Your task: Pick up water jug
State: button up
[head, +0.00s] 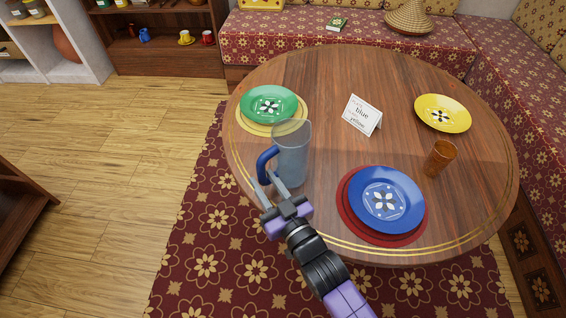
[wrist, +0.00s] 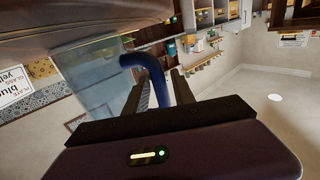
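The water jug (head: 293,150) is a clear, bluish, upright vessel with a blue handle (head: 264,164). It stands on the round wooden table (head: 330,100) near its left front edge, the handle facing left. My gripper (head: 269,181) is at the lower part of the handle, in front of the jug. In the wrist view, the blue handle (wrist: 152,72) passes between my two fingers (wrist: 160,78). The fingers are apart on either side of it, and I see no clear grip.
A green plate (head: 268,103) on a yellow mat is behind the jug. A blue plate (head: 386,200) on a red mat and an amber glass (head: 440,158) are to its right. A card (head: 362,115) and a yellow plate (head: 443,113) stand farther back.

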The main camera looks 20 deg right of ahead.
jog(key=w, duration=0.5)
jog(key=shift+w+a+r, duration=0.15)
jog(key=shift+a, duration=0.1)
grip_shut()
dwell(1.1)
jog(key=shift+r, duration=0.2)
